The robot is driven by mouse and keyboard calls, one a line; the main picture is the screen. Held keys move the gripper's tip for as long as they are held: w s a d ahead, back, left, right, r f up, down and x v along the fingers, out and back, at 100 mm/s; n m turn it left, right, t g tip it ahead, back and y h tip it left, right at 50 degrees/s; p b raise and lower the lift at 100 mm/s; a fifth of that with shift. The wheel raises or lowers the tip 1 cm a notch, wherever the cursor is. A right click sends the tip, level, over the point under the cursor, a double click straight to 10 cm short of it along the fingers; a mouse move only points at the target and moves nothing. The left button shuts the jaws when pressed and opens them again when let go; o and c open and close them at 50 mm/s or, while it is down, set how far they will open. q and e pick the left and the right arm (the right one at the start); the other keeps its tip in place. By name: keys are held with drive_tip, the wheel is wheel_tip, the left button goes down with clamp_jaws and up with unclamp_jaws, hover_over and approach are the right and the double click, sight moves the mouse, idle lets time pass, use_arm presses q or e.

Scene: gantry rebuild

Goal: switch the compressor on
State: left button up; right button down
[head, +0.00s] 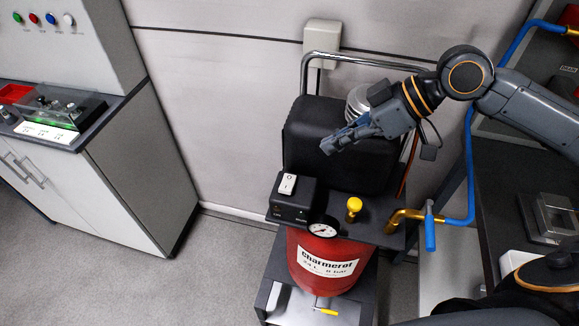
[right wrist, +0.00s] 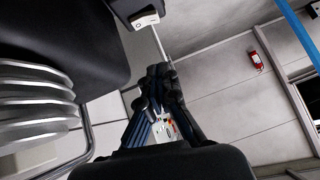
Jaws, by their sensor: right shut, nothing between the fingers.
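The compressor stands in the middle of the head view, with a red tank (head: 318,262), a black housing (head: 335,125) and a small black switch box (head: 293,205). A white rocker switch (head: 288,184) marked O and I sits on the box; I cannot tell which side is pressed. My right gripper (head: 326,147) is shut and empty, above and to the right of the rocker, apart from it, in front of the housing. In the right wrist view my shut fingers (right wrist: 160,72) point toward the switch box, whose white rocker (right wrist: 146,20) shows at the top. My left gripper is not in view.
A yellow knob (head: 353,206), a gauge (head: 323,230) and a brass pipe with a blue-handled valve (head: 429,226) are beside the switch box. A chrome handle (head: 308,62) rises behind. A grey cabinet (head: 120,180) stands left, with clear floor between.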

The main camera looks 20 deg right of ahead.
drive_tip(key=s, duration=0.1)
drive_tip(key=p, duration=0.2)
hover_over(280, 187)
drive_tip(key=s+d, duration=0.1)
drive_tip(key=d, duration=0.2)
wheel_tip(280, 187, down, 6)
drive_tip(key=shift+s+d+f, duration=0.1)
drive_tip(key=shift+f, duration=0.1)
drive_tip(key=f, duration=0.3)
drive_tip(key=shift+a+f+p, duration=0.25)
drive_tip(key=shift+f+p, duration=0.05)
drive_tip(key=shift+f, duration=0.05)
drive_tip(key=shift+s+f, duration=0.15)
drive_tip(key=shift+f, duration=0.3)
drive_tip(key=shift+f, duration=0.1)
